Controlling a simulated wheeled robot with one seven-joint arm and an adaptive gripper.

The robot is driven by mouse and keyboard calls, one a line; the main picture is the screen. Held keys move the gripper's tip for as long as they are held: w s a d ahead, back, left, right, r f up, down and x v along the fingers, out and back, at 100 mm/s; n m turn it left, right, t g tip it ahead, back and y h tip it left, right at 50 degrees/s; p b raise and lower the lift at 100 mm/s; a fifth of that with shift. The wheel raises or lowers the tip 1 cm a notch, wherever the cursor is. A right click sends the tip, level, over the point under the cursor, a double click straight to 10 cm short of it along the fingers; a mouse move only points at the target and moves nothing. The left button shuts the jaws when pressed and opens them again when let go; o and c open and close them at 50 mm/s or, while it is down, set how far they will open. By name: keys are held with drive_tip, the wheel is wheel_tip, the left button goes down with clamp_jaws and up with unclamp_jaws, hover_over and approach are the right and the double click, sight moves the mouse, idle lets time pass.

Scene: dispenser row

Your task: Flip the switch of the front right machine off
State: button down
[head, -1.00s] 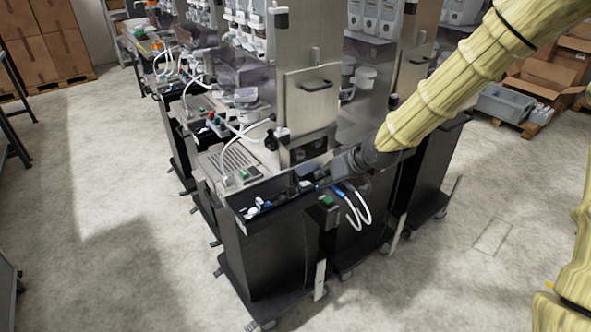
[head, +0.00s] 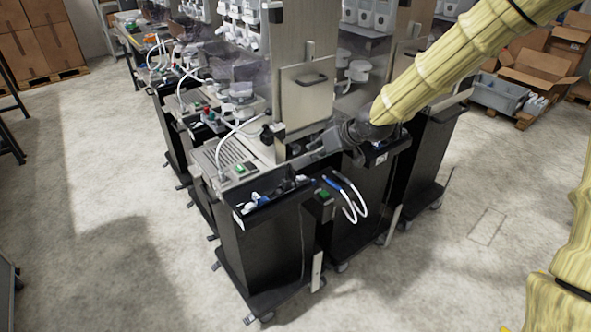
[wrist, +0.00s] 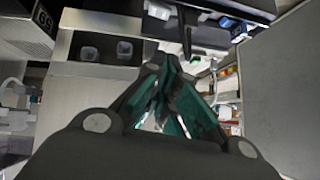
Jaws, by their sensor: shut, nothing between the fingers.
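The nearest machine (head: 258,238) is a dark cabinet with a grey ribbed top. A small box with a green-lit switch (head: 324,194) sits on its right side, and another small green-lit part (head: 239,168) is on its top left. Which way either switch is set is too small to tell. My gripper (head: 300,160) reaches in from the right, above the machine's open tray and in front of its metal panel. In the wrist view my gripper (wrist: 168,62) has its fingertips together and empty, below a dark prong. A small blue-lit part (wrist: 228,22) shows at upper right.
The open tray (head: 240,213) holds small blue and white items. White hoses with blue ends (head: 345,192) loop out at the tray's right. More machines stand behind and to the right. Cardboard boxes (head: 538,75) and a grey crate (head: 498,95) are at the far right.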

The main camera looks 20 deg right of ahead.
drive_tip(key=p, duration=0.2)
hover_over(297, 179)
drive_tip(key=f, duration=0.6)
drive_tip(key=shift+w+d+f, duration=0.1)
drive_tip(key=shift+d, duration=0.3)
drive_tip(key=shift+a+f+p, duration=0.15)
drive_tip(key=shift+f+p, duration=0.2)
drive_tip(key=shift+f, duration=0.6)
drive_tip(key=shift+a+f+p, duration=0.1)
drive_tip(key=shift+f+p, duration=0.25)
drive_tip(key=shift+f, duration=0.6)
drive_tip(key=shift+f, duration=0.1)
drive_tip(key=shift+s+a+f+h+b, duration=0.2)
drive_tip(key=shift+a+f+h+b, duration=0.15)
drive_tip(key=shift+b, duration=0.65)
drive_tip(key=shift+d+r, duration=0.1)
drive_tip(key=shift+r, duration=0.1)
drive_tip(key=shift+d, duration=0.1)
drive_tip(key=shift+w+d+r+p, duration=0.15)
drive_tip(key=shift+d+p, duration=0.1)
drive_tip(key=shift+p, duration=0.25)
